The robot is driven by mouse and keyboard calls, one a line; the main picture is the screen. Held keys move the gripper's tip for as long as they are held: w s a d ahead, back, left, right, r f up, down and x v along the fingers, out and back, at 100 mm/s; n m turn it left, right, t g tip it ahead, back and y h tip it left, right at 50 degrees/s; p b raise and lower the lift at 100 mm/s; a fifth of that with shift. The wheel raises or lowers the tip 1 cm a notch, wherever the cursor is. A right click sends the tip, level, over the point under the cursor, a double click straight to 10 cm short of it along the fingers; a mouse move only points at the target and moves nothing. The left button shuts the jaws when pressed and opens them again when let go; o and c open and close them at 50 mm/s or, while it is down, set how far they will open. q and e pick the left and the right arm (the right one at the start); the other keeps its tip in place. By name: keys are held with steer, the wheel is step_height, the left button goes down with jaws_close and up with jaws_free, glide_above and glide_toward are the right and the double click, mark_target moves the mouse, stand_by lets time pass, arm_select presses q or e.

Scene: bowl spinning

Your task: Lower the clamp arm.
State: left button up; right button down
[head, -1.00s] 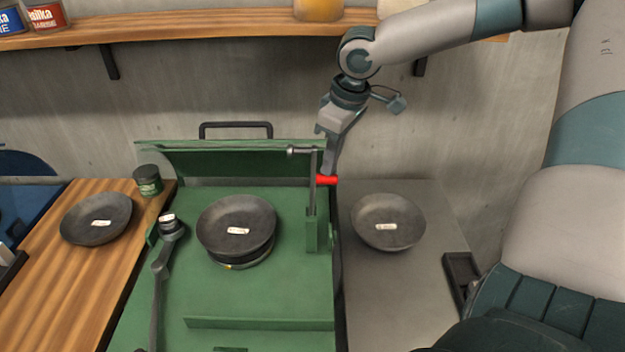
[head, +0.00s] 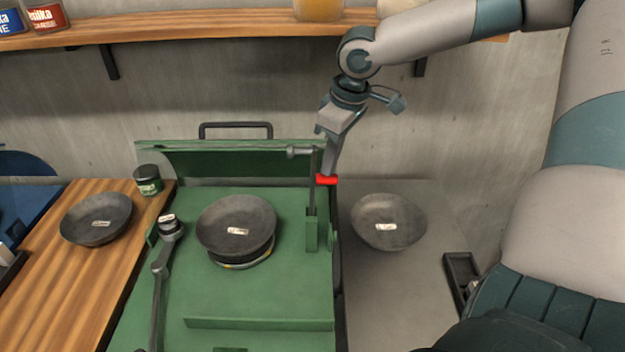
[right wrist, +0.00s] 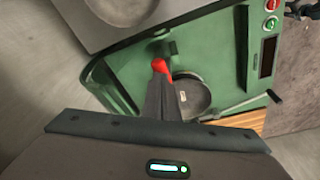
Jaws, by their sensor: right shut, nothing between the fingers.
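The upright clamp arm (head: 312,185) is a grey rod on a green post at the right side of the green machine (head: 260,308). A short grey bar with a round tip sticks out left from its top. Its red handle (head: 327,180) points right, and shows in the right wrist view (right wrist: 160,66). My right gripper (head: 328,173) reaches down from above, its shut, empty fingertips at the red handle; contact is unclear. The fingers also show in the right wrist view (right wrist: 164,92). A dark bowl (head: 236,224) sits on the machine's round base. My left gripper is not in view.
A jointed grey lever (head: 160,268) stands left of the middle bowl. Another bowl (head: 97,218) and a dark green jar (head: 148,180) stand on the wooden counter. A third bowl (head: 388,221) sits on the grey surface at right. A wooden shelf (head: 200,28) runs above.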

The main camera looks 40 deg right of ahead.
mark_target(298, 152)
stand_by(0.6)
steer(key=shift+w+a+r, duration=0.1)
steer(key=shift+w+a, duration=1.2)
steer(key=shift+a, duration=0.4)
steer(key=shift+w+a+f, duration=0.2)
steer(key=shift+w+a, duration=0.65)
steer(key=shift+a, duration=0.2)
